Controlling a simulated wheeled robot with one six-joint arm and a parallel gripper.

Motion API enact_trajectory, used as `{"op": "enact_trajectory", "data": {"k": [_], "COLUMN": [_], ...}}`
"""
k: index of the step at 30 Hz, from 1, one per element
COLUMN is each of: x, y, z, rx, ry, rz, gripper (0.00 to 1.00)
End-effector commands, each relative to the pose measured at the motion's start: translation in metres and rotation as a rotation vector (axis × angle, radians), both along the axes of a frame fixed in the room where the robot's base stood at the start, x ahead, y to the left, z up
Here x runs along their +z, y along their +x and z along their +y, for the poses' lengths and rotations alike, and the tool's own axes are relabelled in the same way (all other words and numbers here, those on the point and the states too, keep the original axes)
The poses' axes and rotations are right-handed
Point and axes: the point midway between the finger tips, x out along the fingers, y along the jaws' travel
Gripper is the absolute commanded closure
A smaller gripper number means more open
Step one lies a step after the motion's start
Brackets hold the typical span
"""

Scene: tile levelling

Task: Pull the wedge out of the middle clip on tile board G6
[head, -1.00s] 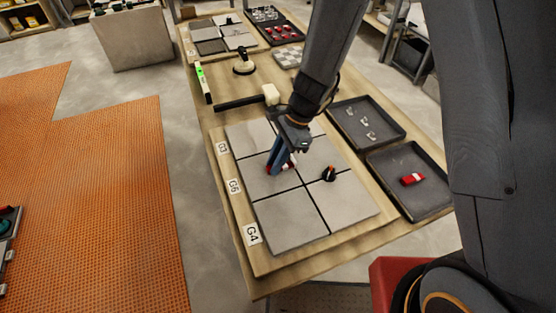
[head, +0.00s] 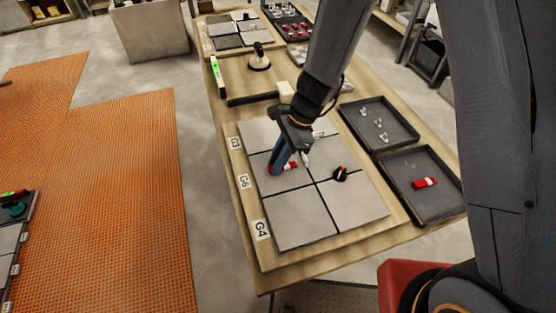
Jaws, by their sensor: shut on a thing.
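The tile board (head: 262,258) lies on the near part of the bench and carries several grey tiles. My gripper (head: 277,168) points down at a tile joint in the left part of the board. I cannot tell how far the wedge sits in the clip.
A dark tray (head: 440,210) with a red and white wedge and another tray (head: 392,140) with pale clips lie at the right. A mallet (head: 255,99) and suction cup (head: 259,58) lie behind.

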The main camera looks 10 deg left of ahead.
Motion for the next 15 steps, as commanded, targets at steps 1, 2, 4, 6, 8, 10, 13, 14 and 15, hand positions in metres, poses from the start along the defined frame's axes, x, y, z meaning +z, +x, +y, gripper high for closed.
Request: {"op": "enact_trajectory", "data": {"k": [1, 2, 4, 6, 8, 10, 13, 14, 15], "x": [0.0, 0.0, 0.001, 0.004, 0.008, 0.014, 0.024, 0.027, 0.03], "y": [0.0, 0.0, 0.0, 0.0, 0.0, -0.001, 0.0, 0.0, 0.0], "z": [0.0, 0.0, 0.0, 0.0, 0.0, 0.0, 0.0, 0.0, 0.0], "rx": [0.0, 0.0, 0.0, 0.0, 0.0, 0.0, -0.001, -0.002, -0.001], "ry": [0.0, 0.0, 0.0, 0.0, 0.0, 0.0, 0.0, 0.001, 0.001], "rz": [0.0, 0.0, 0.0, 0.0, 0.0, -0.001, 0.0, -0.001, -0.002], "gripper": [1.0, 1.0, 1.0, 1.0, 1.0, 1.0, 1.0, 1.0, 1.0]}}
